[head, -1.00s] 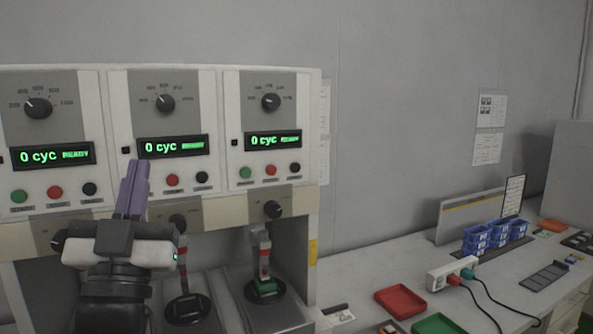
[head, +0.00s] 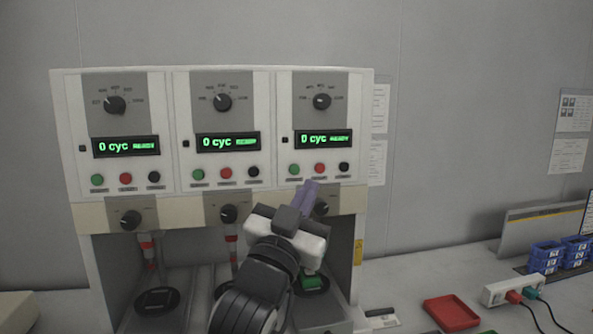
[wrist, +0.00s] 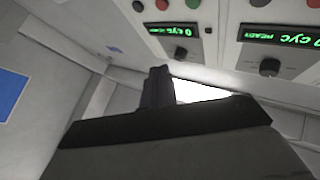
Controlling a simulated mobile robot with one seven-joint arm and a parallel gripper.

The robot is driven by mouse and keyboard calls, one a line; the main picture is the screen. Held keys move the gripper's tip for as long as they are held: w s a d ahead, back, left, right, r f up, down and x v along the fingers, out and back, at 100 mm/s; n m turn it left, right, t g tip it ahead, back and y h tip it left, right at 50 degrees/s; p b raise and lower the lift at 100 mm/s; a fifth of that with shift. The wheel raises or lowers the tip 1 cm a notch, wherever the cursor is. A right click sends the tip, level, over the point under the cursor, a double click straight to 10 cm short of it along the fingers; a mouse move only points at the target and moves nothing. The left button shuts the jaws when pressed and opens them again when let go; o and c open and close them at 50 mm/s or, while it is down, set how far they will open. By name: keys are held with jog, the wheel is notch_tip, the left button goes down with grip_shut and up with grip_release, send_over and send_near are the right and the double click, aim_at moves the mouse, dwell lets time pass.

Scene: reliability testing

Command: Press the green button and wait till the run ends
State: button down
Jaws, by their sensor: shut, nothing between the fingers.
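Three test units stand side by side in one cabinet, each with a green, a red and a black button under its display. The green buttons are on the left unit (head: 97,180), the middle unit (head: 198,175) and the right unit (head: 295,170). All three displays read "0 cyc READY", including the right one (head: 324,139). My gripper (head: 313,184) is shut and empty, its purple-grey fingers just below the right unit's buttons. Whether they touch the panel is unclear. The wrist view is upside down and shows the fingers (wrist: 158,86) and the right unit's green button (wrist: 192,4).
A knob (head: 321,208) sits under the right unit, partly behind my gripper. A green block (head: 311,283) lies in the right bay. A red tray (head: 451,313), a power strip (head: 513,290) and blue bins (head: 546,257) are on the bench to the right.

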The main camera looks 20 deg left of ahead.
jog(key=w+a, duration=0.4)
jog(key=w, duration=0.3)
jog(key=shift+a, duration=0.4)
jog(key=shift+w+a, duration=0.1)
jog(key=shift+w, duration=0.05)
dwell(1.7)
jog(key=shift+w+a+b, duration=0.15)
jog(key=shift+w+b, duration=0.15)
jog(key=shift+b, duration=0.05)
jog(key=shift+w+a, duration=0.2)
jog(key=shift+w, duration=0.05)
dwell(0.6)
dwell(0.4)
jog(key=shift+s+d+b, duration=0.35)
jog(key=shift+s+d, duration=0.05)
jog(key=shift+s, duration=0.2)
jog(key=shift+s+d, duration=0.7)
jog(key=shift+s, duration=0.35)
jog(key=shift+s+d, duration=0.7)
jog(key=shift+s, duration=0.35)
